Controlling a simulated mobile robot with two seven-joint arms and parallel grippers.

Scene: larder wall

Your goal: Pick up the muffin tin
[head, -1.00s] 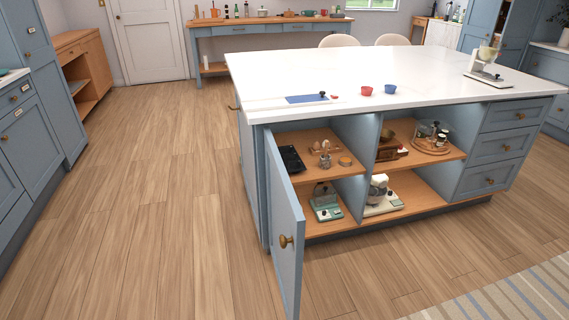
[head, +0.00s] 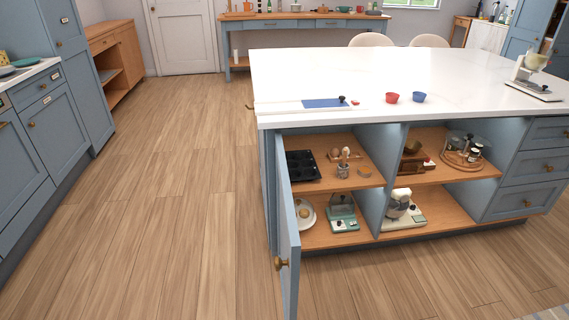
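The muffin tin (head: 302,165) is dark, almost black, with round cups. It lies on the upper wooden shelf of the island's left open compartment, at the shelf's left end. The open blue door (head: 287,235) stands just left of and in front of it and may hide part of its left edge. Neither of my grippers shows in the head view.
Beside the tin on the shelf (head: 367,178) are a holder with eggs (head: 345,156) and a small round item. A plate (head: 305,213) and a green scale (head: 341,215) are below. The white worktop (head: 420,75) overhangs the shelves. The wooden floor (head: 170,220) to the left is clear.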

